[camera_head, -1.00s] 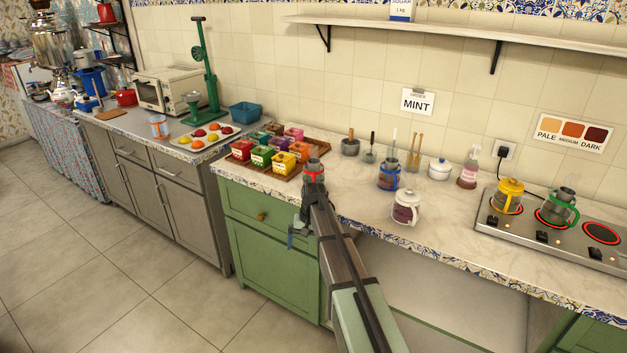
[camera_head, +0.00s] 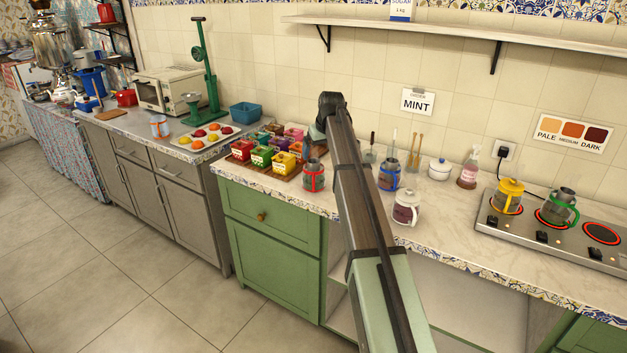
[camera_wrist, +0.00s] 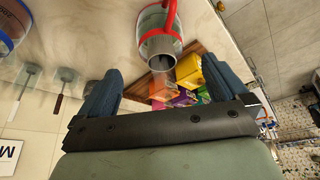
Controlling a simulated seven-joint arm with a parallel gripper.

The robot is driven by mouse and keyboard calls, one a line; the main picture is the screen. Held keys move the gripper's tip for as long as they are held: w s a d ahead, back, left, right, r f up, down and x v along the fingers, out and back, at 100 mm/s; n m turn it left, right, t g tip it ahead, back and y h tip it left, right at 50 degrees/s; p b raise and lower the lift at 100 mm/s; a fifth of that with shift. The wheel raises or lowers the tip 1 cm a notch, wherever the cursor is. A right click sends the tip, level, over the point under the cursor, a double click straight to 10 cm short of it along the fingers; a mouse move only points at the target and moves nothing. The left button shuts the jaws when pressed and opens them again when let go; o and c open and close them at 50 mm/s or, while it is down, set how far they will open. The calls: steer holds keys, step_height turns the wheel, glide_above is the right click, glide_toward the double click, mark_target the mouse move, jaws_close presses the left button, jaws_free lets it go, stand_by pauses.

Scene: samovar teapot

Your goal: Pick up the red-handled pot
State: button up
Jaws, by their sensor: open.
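The red-handled pot (camera_head: 313,176) is a small glass pot with a grey metal neck and a red band. It stands upright on the counter's front edge, left of my arm. In the wrist view the pot (camera_wrist: 157,35) appears upside down, its red handle at the top and its open mouth facing the camera. My gripper (camera_wrist: 160,84) is open and empty; its two dark blue fingers are spread apart, with the pot ahead of the gap and not touching them. In the head view my raised wrist is above and behind the pot, and the fingers are hidden.
Colored tea boxes (camera_head: 283,162) on a wooden tray stand just behind and left of the pot. A blue-handled pot (camera_head: 390,174) and a white-lidded glass jar (camera_head: 406,207) stand to the right. A stove (camera_head: 545,226) with two pots is farther right. A shelf (camera_head: 470,35) hangs above.

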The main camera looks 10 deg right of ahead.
mark_target(316, 168)
steer(key=x, duration=1.3)
steer(key=shift+f, duration=0.15)
steer(key=shift+c, duration=0.5)
steer(key=c, duration=1)
step_height(316, 168, up, 10)
